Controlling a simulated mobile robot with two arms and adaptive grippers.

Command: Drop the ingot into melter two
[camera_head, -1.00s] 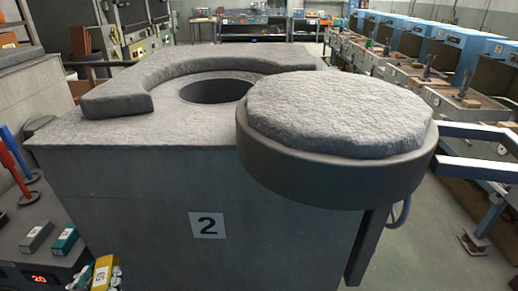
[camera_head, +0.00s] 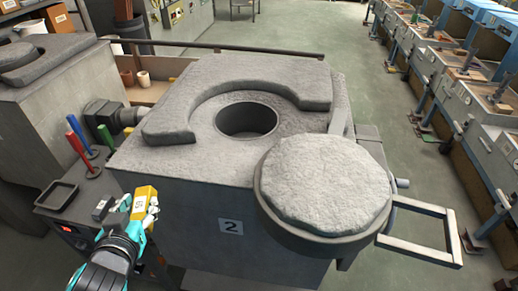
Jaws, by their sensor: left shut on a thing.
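Melter two is a grey block with a "2" plate (camera_head: 230,226) on its front face. Its round opening (camera_head: 247,120) is uncovered in the top, and dark inside. Its thick round lid (camera_head: 325,185) is swung out to the front right. My left gripper (camera_head: 141,207) is at the lower left, in front of and left of the melter, apart from the opening. It is shut on a yellow ingot (camera_head: 146,201) with a marked white patch. The fingers partly hide the ingot. My right gripper is not in view.
A raised curved rim (camera_head: 185,110) lies behind and left of the opening. A side bench holds a black tray (camera_head: 57,195) and red, blue and green-handled tools (camera_head: 75,143). A second grey melter (camera_head: 40,90) stands at left. A metal handle frame (camera_head: 440,232) juts right from the lid.

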